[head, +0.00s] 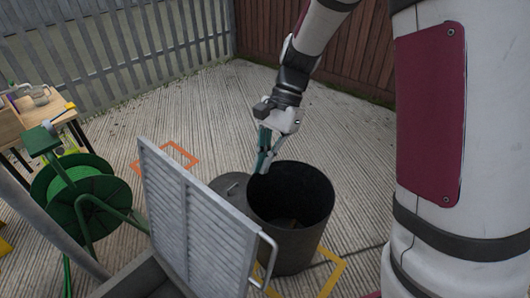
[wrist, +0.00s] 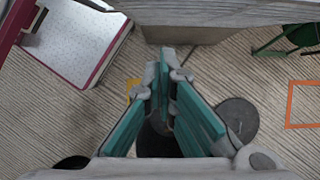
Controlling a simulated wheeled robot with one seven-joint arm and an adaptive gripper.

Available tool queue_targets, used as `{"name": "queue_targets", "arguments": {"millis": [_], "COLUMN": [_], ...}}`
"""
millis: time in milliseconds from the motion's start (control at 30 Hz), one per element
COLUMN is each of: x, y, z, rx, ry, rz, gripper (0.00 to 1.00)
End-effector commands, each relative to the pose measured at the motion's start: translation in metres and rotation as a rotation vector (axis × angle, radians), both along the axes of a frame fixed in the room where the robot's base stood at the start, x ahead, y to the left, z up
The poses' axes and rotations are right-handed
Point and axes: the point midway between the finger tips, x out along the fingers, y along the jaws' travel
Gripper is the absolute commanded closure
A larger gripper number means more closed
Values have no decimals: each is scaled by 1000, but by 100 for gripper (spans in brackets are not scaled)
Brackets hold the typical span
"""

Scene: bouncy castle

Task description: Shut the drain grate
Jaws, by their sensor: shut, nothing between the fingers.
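The drain grate (head: 195,212) is a grey slatted panel in the head view. It stands raised, near upright, on the near side of the bin, with a metal bar handle (head: 269,262) at its right edge. A grey edge (wrist: 215,12) across the top of the wrist view is probably the grate, seen from above. My gripper (head: 261,168), with teal finger pads, points down beyond the grate, over the rear left rim of the bin. In the wrist view my gripper (wrist: 168,62) has its fingertips together with nothing between them. The grate's lower edge and frame are partly hidden.
An open dark bin (head: 290,240) stands just right of the grate, its round lid (head: 229,186) on the ground behind. A green hose reel (head: 85,190) and a wooden table (head: 35,112) are left. Fences close the back; paving between is mostly clear.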

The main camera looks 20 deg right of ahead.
Motion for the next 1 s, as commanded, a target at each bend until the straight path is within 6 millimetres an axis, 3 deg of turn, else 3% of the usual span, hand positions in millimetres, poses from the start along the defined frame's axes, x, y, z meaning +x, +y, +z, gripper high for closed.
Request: {"name": "queue_targets", "arguments": {"millis": [300,600,1000], "x": [-18,-36,-37], "y": [26,52,54], "z": [-52,-41,-40], "rx": [0,0,0], "ry": [2,0,0], "rz": [3,1,0], "gripper": [100,100,100]}}
